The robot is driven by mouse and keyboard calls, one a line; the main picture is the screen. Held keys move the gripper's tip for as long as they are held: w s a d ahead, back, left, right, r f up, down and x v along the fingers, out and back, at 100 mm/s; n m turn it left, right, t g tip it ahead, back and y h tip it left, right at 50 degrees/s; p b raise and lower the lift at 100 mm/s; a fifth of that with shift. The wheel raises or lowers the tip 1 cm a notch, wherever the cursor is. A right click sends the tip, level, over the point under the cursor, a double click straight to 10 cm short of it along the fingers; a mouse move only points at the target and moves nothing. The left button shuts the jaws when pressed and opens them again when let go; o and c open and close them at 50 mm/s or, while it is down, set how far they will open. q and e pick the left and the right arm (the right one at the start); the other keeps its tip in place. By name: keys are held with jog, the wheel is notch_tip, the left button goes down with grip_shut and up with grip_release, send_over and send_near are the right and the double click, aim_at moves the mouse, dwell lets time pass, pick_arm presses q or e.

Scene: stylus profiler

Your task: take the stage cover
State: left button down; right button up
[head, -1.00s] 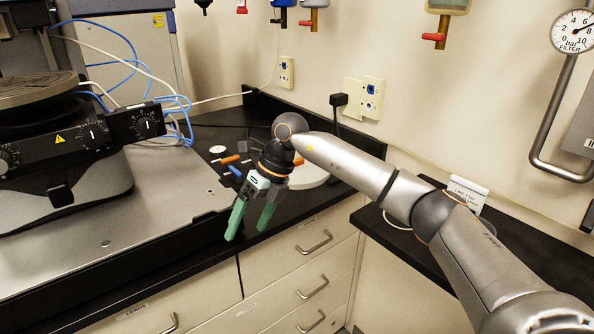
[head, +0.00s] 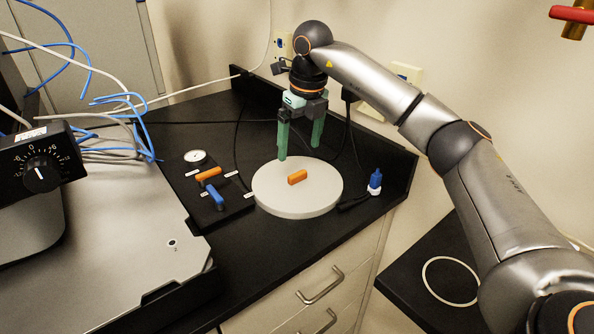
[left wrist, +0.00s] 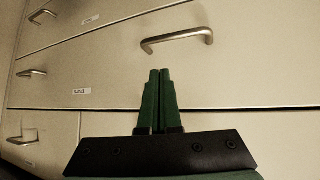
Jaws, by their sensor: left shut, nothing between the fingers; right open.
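The stage cover appears to be the round pale disc (head: 272,197) with an orange handle (head: 297,177) on top. It lies flat on the black bench in the head view. My right gripper (head: 300,152) points down with its green fingers apart and empty. In the picture it is just above the handle, toward the disc's far side; its exact height over the disc is hard to tell. My left gripper (left wrist: 160,73) shows only in the left wrist view. Its green fingers are shut together, empty, in front of the drawer fronts.
Left of the disc is a black panel (head: 235,203) with a gauge (head: 195,157), an orange handle (head: 208,175) and a blue handle (head: 216,196). A small blue-capped bottle (head: 375,183) stands right of the disc. Blue and white cables hang at the left. A drawer handle (left wrist: 176,40) is near my left fingers.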

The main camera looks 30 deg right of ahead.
aim_at(298, 174)
jog(key=shift+w+d+f, duration=0.1)
jog(key=shift+f, duration=0.5)
notch_tip(298, 174, down, 6)
jog(key=shift+w+f, duration=0.1)
jog(key=shift+w, duration=0.05)
jog(key=c, duration=1.5)
